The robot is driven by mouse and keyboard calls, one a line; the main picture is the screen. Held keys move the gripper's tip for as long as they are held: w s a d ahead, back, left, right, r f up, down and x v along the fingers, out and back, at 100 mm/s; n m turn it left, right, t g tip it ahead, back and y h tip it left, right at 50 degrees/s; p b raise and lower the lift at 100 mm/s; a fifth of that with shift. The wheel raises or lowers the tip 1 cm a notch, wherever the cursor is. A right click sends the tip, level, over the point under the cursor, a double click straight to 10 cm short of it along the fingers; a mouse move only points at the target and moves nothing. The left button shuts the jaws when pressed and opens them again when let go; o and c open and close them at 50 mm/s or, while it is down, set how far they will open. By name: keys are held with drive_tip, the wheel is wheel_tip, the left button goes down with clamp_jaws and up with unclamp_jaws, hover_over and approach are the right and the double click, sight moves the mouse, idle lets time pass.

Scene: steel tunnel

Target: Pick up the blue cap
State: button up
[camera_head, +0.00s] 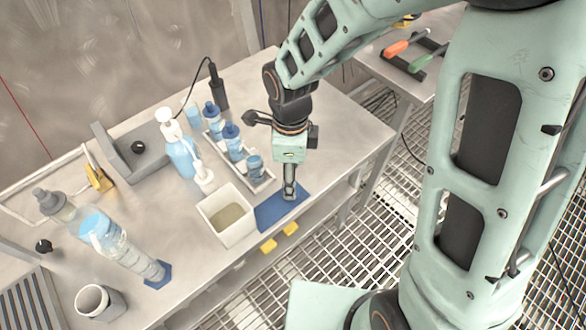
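Several blue caps show. Darker blue caps top two small bottles, one cap at the back (211,107) and one nearer (231,130), in a shallow tray (264,180). A low blue piece (254,159) is also in the tray. I cannot tell which cap the task means. My gripper (289,194) points down over the blue mat (270,214), right of the tray and apart from the bottles. Its fingers are small and seen from above, so their opening is unclear. No cap shows in it.
A white square bin (228,236) stands left of the mat, near the table's front edge. A grey cup (95,302) is front left. The table's right end is clear.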

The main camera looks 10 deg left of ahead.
drive_tip(key=shift+w+a+f, duration=0.1)
drive_tip(key=shift+f, duration=1.45)
drive_tip(key=shift+w+a+f, duration=0.1)
drive_tip(key=shift+f, duration=1.4)
drive_tip(key=c, duration=0.9)
